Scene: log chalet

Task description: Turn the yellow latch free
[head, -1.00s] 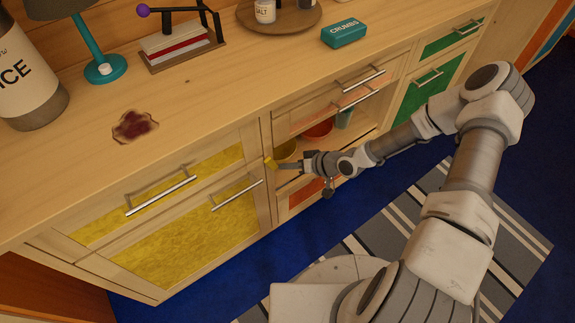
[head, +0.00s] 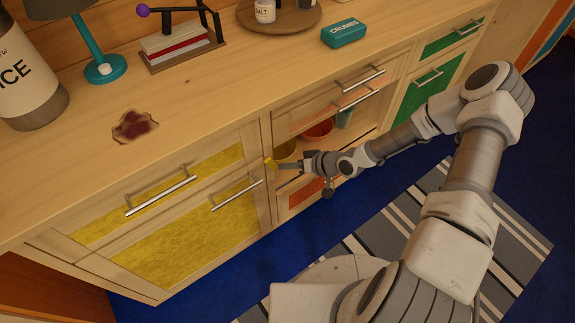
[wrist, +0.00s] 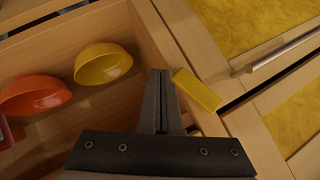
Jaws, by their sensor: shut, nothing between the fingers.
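The yellow latch (wrist: 197,90) is a small flat block on the cabinet frame, beside the yellow-fronted drawer and door. In the wrist view it lies tilted, just right of my gripper's fingertips (wrist: 160,74). In the head view the latch (head: 270,163) shows small at the tip of my gripper (head: 282,166). My gripper is shut and empty, with its fingers along the left side of the latch. I cannot tell whether they touch it. The latch's far end lies near the gap between the yellow drawer (wrist: 235,25) and the yellow door (wrist: 295,110).
Left of my fingers in the wrist view is an open compartment with a yellow bowl (wrist: 103,66) and an orange bowl (wrist: 36,95). A drawer handle (wrist: 285,50) lies to the right. The countertop (head: 215,105) is above my gripper; a striped rug (head: 400,225) lies on the floor.

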